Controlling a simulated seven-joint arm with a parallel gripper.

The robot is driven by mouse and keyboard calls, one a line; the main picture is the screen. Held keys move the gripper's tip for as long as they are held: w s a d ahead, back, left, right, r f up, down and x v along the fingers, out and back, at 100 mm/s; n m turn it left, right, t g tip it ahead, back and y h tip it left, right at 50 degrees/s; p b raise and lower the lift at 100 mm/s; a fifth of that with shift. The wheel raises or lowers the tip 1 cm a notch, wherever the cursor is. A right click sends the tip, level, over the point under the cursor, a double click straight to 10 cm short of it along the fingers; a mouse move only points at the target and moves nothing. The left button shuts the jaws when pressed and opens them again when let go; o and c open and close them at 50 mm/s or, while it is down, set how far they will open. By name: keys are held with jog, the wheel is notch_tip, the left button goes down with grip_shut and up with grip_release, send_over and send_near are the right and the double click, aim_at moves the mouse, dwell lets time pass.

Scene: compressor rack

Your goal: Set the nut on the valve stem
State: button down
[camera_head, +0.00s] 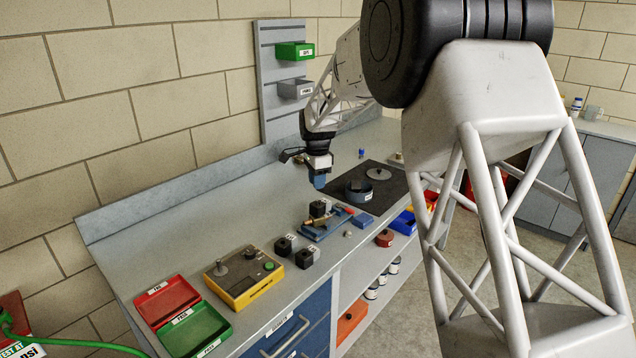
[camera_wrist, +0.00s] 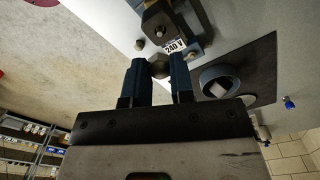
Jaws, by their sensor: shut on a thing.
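My gripper (camera_head: 319,183) points down above the bench in the head view, behind the blue fixture and apart from it. The blue fixture (camera_head: 313,233) carries a brass-coloured valve part and a black block (camera_head: 319,208). I cannot make out the valve stem clearly. In the wrist view a black block (camera_wrist: 157,20) with a "240 V" label lies beyond the fingertips.
Two black labelled blocks (camera_head: 284,246) (camera_head: 304,258) stand near a yellow device (camera_head: 243,277). Red (camera_head: 168,299) and green (camera_head: 196,329) trays are at the front left. A round dark dish (camera_head: 359,191) sits on a black mat (camera_head: 398,183). A small metal piece (camera_head: 348,233) lies near the bench edge.

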jog(key=shift+f, duration=0.15)
jog(key=shift+f, duration=1.85)
jog(key=shift+f, duration=0.9)
dwell(0.4)
jog(key=c, duration=0.5)
grip_release()
jog(key=shift+r, duration=0.15)
jog(key=shift+r, duration=3.35)
jog(key=shift+s, duration=0.1)
